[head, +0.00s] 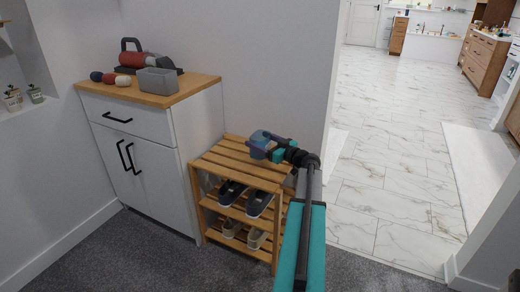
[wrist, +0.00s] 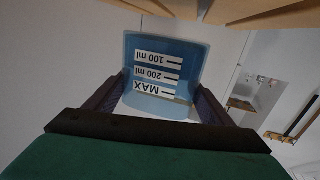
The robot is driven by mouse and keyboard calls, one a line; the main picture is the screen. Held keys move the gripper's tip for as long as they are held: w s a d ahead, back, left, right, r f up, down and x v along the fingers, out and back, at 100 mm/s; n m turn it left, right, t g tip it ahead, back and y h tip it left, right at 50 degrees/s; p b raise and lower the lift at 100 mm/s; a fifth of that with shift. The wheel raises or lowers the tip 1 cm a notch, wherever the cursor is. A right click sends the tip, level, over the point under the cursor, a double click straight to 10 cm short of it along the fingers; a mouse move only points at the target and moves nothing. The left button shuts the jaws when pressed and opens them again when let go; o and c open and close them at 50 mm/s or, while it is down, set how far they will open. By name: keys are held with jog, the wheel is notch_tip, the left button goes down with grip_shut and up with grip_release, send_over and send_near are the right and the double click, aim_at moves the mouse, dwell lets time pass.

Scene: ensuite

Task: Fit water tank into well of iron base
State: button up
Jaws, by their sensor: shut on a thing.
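The water tank (head: 260,142) is a translucent blue piece, held over or beside the top of the wooden shoe rack. My gripper (head: 272,150) is shut on it. In the wrist view the water tank (wrist: 165,62) sits between both fingers, with its "100 ml", "200 ml" and "MAX" marks upside down. What looks like the iron base (head: 124,70) is a dark piece on the cabinet at the left, with a red and grey iron (head: 140,60) on it. It is well apart from my gripper. Its well is not visible.
The slatted shoe rack (head: 222,165) holds several shoes. Open marble floor lies to the right.

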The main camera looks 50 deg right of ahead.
jog(key=shift+f+b, duration=0.5)
jog(key=shift+f, duration=1.2)
jog(key=shift+f+b, duration=0.2)
jog(key=shift+b, duration=0.1)
jog(key=o, duration=1.3)
jog(key=shift+r+p, duration=0.25)
jog(key=shift+p, duration=0.15)
jog(key=s+p, duration=0.1)
jog(key=s, duration=1.1)
jog(key=shift+a+f, duration=0.1)
jog(key=shift+a, duration=0.05)
